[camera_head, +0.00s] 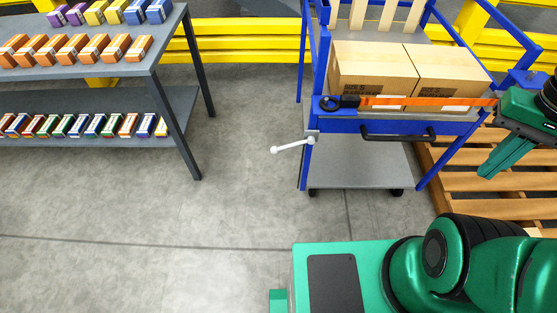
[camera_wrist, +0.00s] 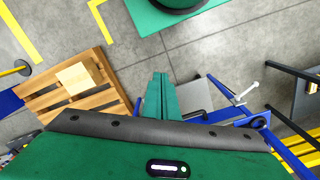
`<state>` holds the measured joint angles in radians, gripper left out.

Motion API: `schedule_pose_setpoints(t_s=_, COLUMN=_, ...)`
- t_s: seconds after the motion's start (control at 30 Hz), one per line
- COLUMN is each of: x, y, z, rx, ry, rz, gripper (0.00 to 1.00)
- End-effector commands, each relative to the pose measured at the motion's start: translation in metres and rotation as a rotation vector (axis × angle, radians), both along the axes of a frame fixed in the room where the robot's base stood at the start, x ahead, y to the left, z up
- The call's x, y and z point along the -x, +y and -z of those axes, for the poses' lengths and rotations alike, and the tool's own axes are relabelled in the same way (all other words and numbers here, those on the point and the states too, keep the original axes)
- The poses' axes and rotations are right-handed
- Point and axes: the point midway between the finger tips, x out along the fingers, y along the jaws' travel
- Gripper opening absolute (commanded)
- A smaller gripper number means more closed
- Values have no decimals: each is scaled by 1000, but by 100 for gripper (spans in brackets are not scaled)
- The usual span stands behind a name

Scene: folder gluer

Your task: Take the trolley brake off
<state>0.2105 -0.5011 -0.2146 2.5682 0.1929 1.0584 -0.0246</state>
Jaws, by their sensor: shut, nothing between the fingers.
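The trolley (camera_head: 307,160) has a blue frame and a grey lower deck and stands right of centre in the head view. A white lever (camera_head: 292,146) with a rounded end sticks out to the left from its near left post, tilted slightly down. It looks like the brake lever. The lever also shows in the wrist view (camera_wrist: 246,92), right of the fingers. My gripper (camera_head: 484,172) is at the trolley's right side, well away from the lever. Its green fingers are together and empty, pointing down-left; they also show in the wrist view (camera_wrist: 160,78).
Cartons (camera_head: 375,70) stand on the trolley's upper deck behind an orange strap (camera_head: 430,101). A black handle (camera_head: 398,135) is on its near side. A wooden pallet (camera_head: 480,185) lies to the right. A grey shelf table (camera_head: 165,95) stands left; the floor between is clear.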

Motion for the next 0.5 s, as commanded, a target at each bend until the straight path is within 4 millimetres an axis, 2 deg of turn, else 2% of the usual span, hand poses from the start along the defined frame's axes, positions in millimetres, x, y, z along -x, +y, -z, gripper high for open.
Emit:
schedule_pose_setpoints(t_s=0.07, x=-7, y=0, z=1, rx=9, ry=4, rz=-33, gripper=0)
schedule_pose_setpoints(t_s=0.17, x=-27, y=-1, z=7, rx=31, ry=26, rz=-121, gripper=0)
schedule_pose_setpoints(t_s=0.37, x=-86, y=8, z=31, rx=109, ry=81, rz=-390, gripper=0)
schedule_pose_setpoints(t_s=0.5, x=-129, y=24, z=54, rx=172, ry=121, rz=-598, gripper=0)
